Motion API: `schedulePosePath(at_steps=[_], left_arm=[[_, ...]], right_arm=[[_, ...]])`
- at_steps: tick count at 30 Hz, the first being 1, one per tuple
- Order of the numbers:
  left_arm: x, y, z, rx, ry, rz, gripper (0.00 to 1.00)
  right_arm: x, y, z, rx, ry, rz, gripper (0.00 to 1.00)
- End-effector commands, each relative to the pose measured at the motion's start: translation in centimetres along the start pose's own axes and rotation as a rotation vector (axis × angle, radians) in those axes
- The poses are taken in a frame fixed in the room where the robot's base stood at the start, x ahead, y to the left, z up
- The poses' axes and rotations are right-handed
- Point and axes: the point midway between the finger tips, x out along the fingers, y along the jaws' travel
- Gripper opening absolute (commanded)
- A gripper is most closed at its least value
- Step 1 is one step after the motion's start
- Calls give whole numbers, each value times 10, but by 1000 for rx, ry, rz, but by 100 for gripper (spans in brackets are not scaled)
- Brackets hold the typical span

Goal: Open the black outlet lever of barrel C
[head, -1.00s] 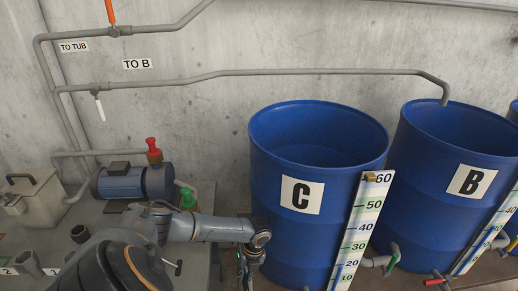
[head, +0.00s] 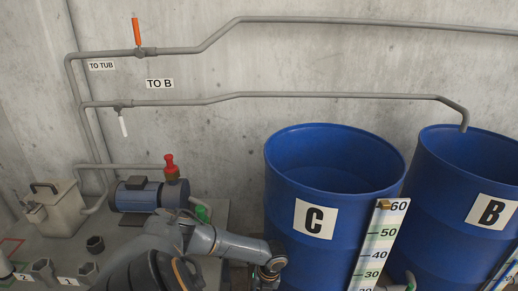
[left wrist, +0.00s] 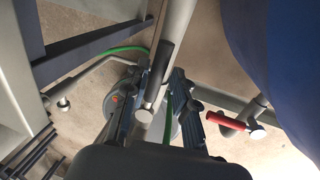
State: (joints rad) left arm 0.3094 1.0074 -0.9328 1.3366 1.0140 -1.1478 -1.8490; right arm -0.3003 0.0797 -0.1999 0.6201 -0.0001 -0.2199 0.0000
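Blue barrel C (head: 325,175), open at the top with a white C label, stands right of centre in the head view; its foot is below the frame. In the left wrist view a black lever handle (left wrist: 162,70) lies between the two fingers of my left gripper (left wrist: 153,92). The fingers are apart, and I cannot tell whether either touches the handle. A blue barrel wall (left wrist: 270,60) fills the right side there. My left wrist shows at the bottom of the head view, left of barrel C; its fingers are out of that frame. My right gripper is not in view.
A red-handled lever (left wrist: 226,121) is close to the right finger. Grey pipes and a green hose (left wrist: 128,49) are near the gripper. Barrel B (head: 460,180) stands right of C. A blue pump (head: 138,195) sits on the bench at left.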

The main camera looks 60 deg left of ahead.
Motion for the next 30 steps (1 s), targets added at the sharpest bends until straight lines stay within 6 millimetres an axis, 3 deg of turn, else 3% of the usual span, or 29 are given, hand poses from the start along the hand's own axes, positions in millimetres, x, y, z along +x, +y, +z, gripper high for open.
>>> schedulePosePath(at_steps=[13,24,30], left_arm=[[-8,1,0,-3,2,2,39],[-81,0,1,-2,-2,-1,39],[-110,-1,0,-2,0,0,39]], right_arm=[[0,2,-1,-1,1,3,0],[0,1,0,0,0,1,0],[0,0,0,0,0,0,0]])
